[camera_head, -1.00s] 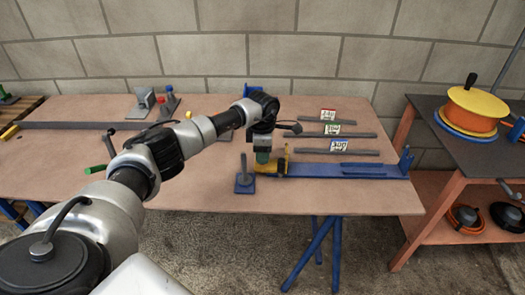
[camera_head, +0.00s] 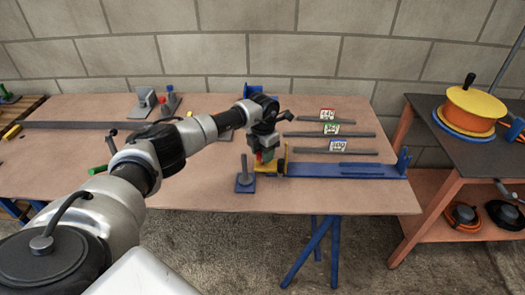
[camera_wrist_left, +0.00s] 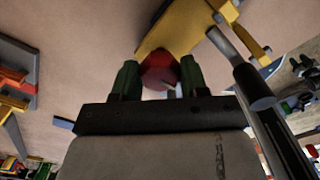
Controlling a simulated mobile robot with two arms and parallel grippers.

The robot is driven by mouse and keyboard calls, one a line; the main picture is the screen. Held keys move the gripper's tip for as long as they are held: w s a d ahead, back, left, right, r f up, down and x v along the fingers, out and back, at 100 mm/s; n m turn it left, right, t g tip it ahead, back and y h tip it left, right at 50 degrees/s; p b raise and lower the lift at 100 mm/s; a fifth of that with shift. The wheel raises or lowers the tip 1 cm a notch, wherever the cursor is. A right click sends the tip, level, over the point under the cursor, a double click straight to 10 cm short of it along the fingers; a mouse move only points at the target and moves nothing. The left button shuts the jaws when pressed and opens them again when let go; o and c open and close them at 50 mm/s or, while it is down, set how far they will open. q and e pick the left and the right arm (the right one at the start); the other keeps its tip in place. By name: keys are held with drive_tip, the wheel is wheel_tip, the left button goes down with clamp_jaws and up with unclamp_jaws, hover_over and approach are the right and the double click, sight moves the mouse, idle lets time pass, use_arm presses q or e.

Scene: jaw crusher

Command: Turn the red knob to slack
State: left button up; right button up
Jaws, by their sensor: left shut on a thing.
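The red knob (camera_wrist_left: 160,72) shows in the left wrist view between the two dark green fingers of my left gripper (camera_wrist_left: 156,80), which is shut on it. The knob sits against a yellow part (camera_wrist_left: 170,28). In the head view my left gripper (camera_head: 264,157) points down at the yellow part (camera_head: 268,168) at the left end of a blue rail (camera_head: 330,170) on the table. A bit of red shows by the fingers there, and the rest of the knob is hidden. My right gripper is not in view.
A blue base with an upright post (camera_head: 245,182) stands just left of the yellow part. Several dark bars with number labels (camera_head: 330,133) lie behind the rail. A dark side table (camera_head: 470,140) with an orange-and-yellow reel stands at right. The table front is clear.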

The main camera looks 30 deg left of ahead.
use_arm(q)
drive_tip(key=shift+n, duration=0.3)
drive_tip(key=o, duration=0.9)
drive_tip(key=shift+o, duration=0.2)
wheel_tip(320, 180, up, 11)
drive_tip(key=shift+b, duration=0.3)
drive_tip(key=shift+f, duration=0.15)
